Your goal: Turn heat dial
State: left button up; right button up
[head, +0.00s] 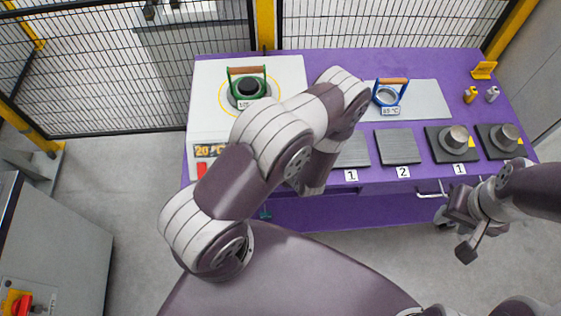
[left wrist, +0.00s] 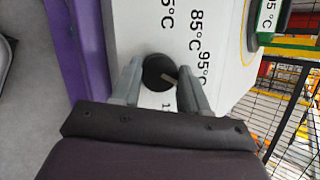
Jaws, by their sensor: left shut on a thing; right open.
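The black round heat dial (left wrist: 157,70) shows in the left wrist view on a white panel, with a pale pointer mark toward its lower right. Labels 85°C and 95°C are printed beside it; a lower label is mostly hidden. My left gripper (left wrist: 158,88) has its fingers on both sides of the dial and is shut on it. I cannot tell exactly which label the pointer meets. In the head view my left arm hides the dial and that gripper. My right gripper (head: 458,228) is open and empty in front of the table's right part.
The white heater unit (head: 205,105) on the purple table (head: 330,62) has a display reading about 20 and carries a green-framed ring with a handle (head: 246,70). A blue-handled ring (head: 390,82), numbered plates (head: 398,147) and dark blocks with metal cylinders (head: 457,138) stand to the right.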

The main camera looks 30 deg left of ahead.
pick_arm(q)
jog(key=shift+m+t, duration=0.3)
jog(key=shift+m, duration=0.6)
jog(key=o, duration=1.1)
jog(key=shift+d, duration=0.1)
jog(key=shift+c, duration=0.2)
jog(key=b+v, duration=0.2)
jog(key=v, duration=1)
jog(key=shift+s+d+r, duration=0.15)
jog(key=shift+d, duration=0.05)
